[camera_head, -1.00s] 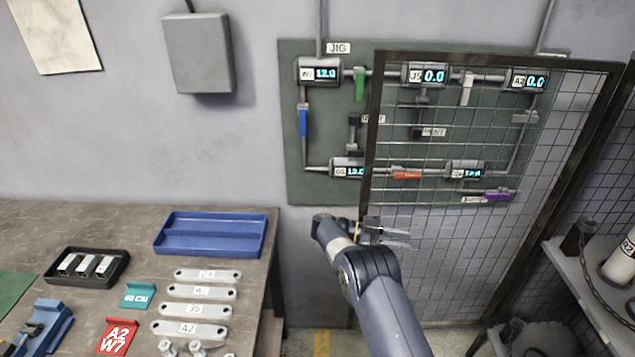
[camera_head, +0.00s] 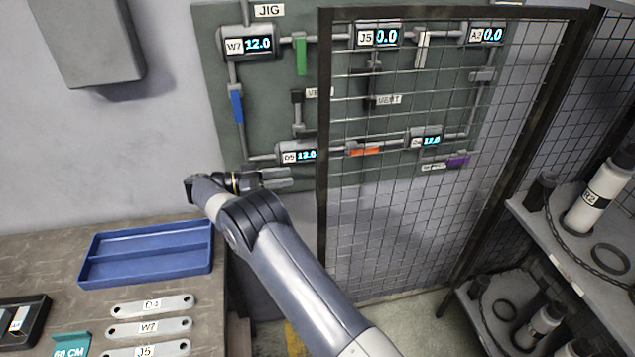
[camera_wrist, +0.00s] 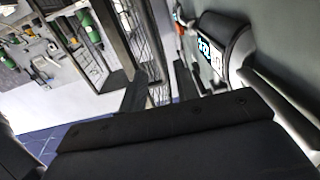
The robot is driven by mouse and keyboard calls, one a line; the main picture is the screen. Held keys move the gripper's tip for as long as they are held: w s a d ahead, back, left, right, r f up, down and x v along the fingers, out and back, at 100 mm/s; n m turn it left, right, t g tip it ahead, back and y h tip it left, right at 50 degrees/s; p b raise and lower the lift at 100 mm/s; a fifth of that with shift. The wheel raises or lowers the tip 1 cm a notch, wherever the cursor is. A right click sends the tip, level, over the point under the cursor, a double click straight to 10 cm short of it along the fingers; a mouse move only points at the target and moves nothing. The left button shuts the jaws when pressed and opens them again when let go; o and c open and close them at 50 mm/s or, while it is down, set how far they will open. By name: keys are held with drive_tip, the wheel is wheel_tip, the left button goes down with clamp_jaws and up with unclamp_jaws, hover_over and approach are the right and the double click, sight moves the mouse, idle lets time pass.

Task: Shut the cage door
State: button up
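The cage door (camera_head: 321,120) is a dark-framed wire mesh panel. It stands in front of the right part of the jig board, and its free upright edge is on the left. Its far side meets a dark post (camera_head: 520,160) on the right. My gripper (camera_head: 289,178) is just left of the door's free edge, around mid-height, with its fingers pointing right. A small gap shows between fingertips and frame, though depth is unclear. In the wrist view my gripper's fingers (camera_wrist: 160,90) are apart with nothing held between them; mesh (camera_wrist: 146,50) shows beyond them.
The jig board (camera_head: 210,100) with gauges and coloured valve handles is on the wall behind. Shelves (camera_head: 535,225) with bottles and a chain are at right. A workbench (camera_head: 60,250) with a blue tray (camera_head: 145,265) is at lower left. Floor shows below the door.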

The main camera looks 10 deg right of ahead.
drive_tip(key=b, duration=0.3)
drive_tip(key=shift+s+d+f+b, duration=0.1)
drive_tip(key=shift+d+f+b, duration=0.1)
drive_tip(key=shift+d+b, duration=0.1)
drive_tip(key=b, duration=0.3)
drive_tip(key=d+b, duration=0.1)
drive_tip(key=b, duration=0.2)
drive_tip(key=shift+s+d, duration=0.15)
drive_tip(key=shift+s, duration=0.1)
drive_tip(key=d+p, duration=0.1)
drive_tip(key=d, duration=0.4)
drive_tip(key=d+p, duration=0.1)
drive_tip(key=d, duration=0.2)
drive_tip(key=shift+w+r+p, duration=0.1)
drive_tip(key=shift+r+p, duration=0.15)
drive_tip(key=shift+p, duration=0.05)
clamp_jaws()
